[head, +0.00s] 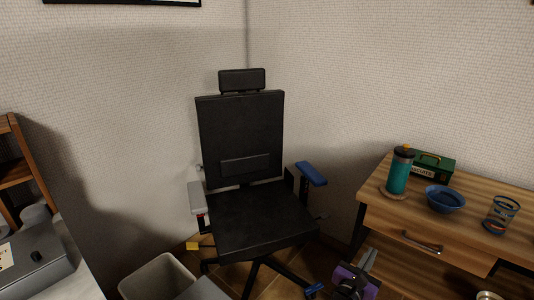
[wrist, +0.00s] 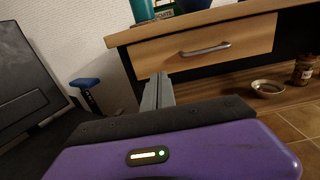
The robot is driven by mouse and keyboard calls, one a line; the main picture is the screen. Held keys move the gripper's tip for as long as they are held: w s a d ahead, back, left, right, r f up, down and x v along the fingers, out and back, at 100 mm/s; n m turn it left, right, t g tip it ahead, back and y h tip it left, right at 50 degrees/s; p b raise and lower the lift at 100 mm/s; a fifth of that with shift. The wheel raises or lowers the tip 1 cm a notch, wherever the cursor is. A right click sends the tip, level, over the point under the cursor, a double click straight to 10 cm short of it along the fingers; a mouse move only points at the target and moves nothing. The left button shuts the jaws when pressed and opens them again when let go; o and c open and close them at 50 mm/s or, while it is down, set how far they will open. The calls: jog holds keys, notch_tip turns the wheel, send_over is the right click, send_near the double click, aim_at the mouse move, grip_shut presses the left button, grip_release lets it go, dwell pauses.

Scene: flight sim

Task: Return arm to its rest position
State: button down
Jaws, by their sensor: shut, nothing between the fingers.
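My gripper (head: 368,260) is low at the bottom of the head view, in front of the wooden desk and to the right of the black office chair. In the wrist view my gripper (wrist: 157,90) shows its grey fingers together, pointing toward the desk's drawer front, with nothing between them. The purple wrist housing fills the bottom of that view. Most of my arm is out of sight below the head view.
The black chair (head: 262,222) stands in the corner. A drawer handle (wrist: 205,49) juts out. A bin (head: 160,275) stands at lower left.

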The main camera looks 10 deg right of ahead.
jog(key=a+f+m+t+y, duration=0.2)
jog(key=a+m+t+y, duration=0.1)
jog(key=a+m+y, duration=0.4)
jog(key=s+a+m+t+y, duration=0.2)
jog(key=s+a+m+y, duration=0.3)
jog(key=s+a+m, duration=0.75)
jog(key=s+r+m+g+y, duration=0.1)
jog(key=s+r+m, duration=0.3)
jog(key=s, duration=1.2)
jog(key=s+r+m+y, duration=0.15)
jog(key=s+r, duration=0.35)
jog(key=s, duration=1.1)
notch_tip(320, 180, up, 13)
jog(key=w+p, duration=0.1)
jog(key=p, duration=1.1)
jog(key=shift+a+m+p, duration=0.3)
jog(key=shift+a+p, duration=0.05)
jog(key=shift+p, duration=0.05)
